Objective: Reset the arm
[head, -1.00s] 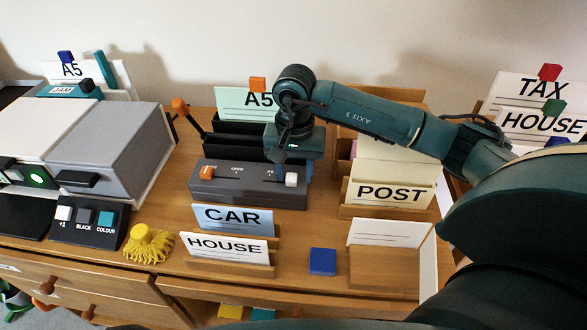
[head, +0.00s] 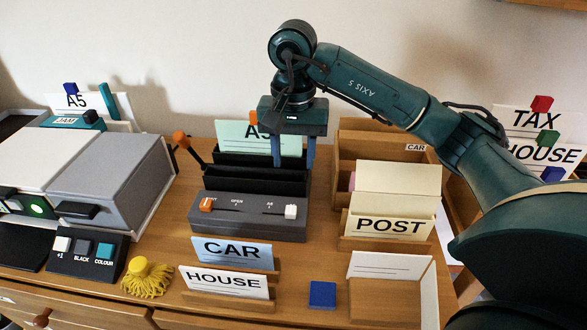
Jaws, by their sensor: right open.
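My right gripper (head: 293,152) hangs from my right arm, which reaches in from the right. Its two blue fingers point down and stand apart with nothing between them. It is raised in front of the green A5 card (head: 240,135), covering part of it, above the right end of the black slots (head: 262,180). Below and nearer is the grey slider box (head: 248,228), with an orange knob (head: 206,204) at its left and a white knob (head: 291,211) at its right. The gripper appears clear of the box. My left gripper is not in view.
A grey machine (head: 110,170) with a button panel (head: 88,250) stands left. An orange-tipped lever (head: 180,139) rises beside the slots. CAR (head: 232,252), HOUSE (head: 225,281) and POST (head: 389,226) cards stand in holders. A blue block (head: 322,294) and yellow tassel (head: 147,278) lie in front.

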